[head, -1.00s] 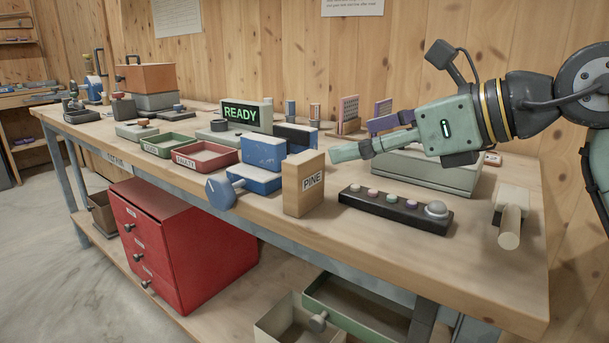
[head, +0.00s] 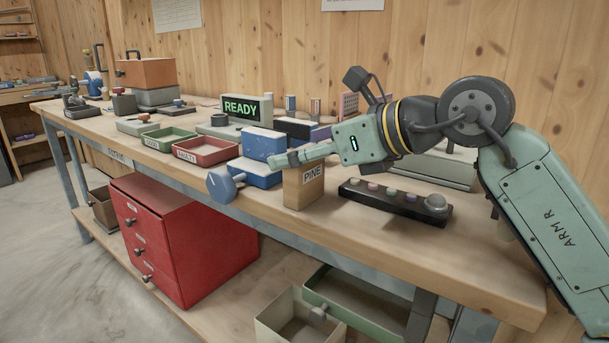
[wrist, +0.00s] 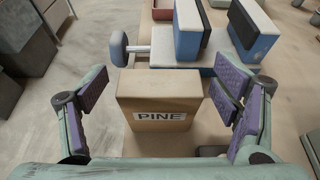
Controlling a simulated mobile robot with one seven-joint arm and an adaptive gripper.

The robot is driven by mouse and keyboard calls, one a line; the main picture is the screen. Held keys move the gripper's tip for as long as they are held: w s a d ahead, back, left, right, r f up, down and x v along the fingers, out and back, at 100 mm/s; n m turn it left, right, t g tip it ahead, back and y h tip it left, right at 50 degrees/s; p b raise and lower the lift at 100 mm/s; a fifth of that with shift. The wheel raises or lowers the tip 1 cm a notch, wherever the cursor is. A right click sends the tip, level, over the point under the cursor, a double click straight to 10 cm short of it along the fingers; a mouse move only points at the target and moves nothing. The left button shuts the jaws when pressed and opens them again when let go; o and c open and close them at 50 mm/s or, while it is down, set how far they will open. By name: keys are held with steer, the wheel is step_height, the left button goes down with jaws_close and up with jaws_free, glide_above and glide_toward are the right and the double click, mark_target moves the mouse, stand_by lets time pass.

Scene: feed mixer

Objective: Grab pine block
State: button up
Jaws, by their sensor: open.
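The pine block (head: 304,190) is a tan wooden block with a white PINE label, standing upright near the front edge of the workbench. In the wrist view the block (wrist: 160,103) is between the two open fingers, with its label facing me. My gripper (head: 283,158) is open and reaches over the block's top in the head view. In the wrist view my gripper (wrist: 165,95) has purple-padded fingers, one on each side of the block. The right pad is close to the block; a wider gap shows on the left. I cannot tell whether either pad touches.
A blue device with a round knob (head: 221,186) stands just beyond the block. A black button strip (head: 395,204) lies to its right. Red (head: 205,152) and green (head: 168,140) trays sit further left. The bench's front edge (head: 380,262) is close to the block.

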steer(key=shift+c, duration=0.2)
steer(key=c, duration=1.2)
steer(key=shift+c, duration=0.2)
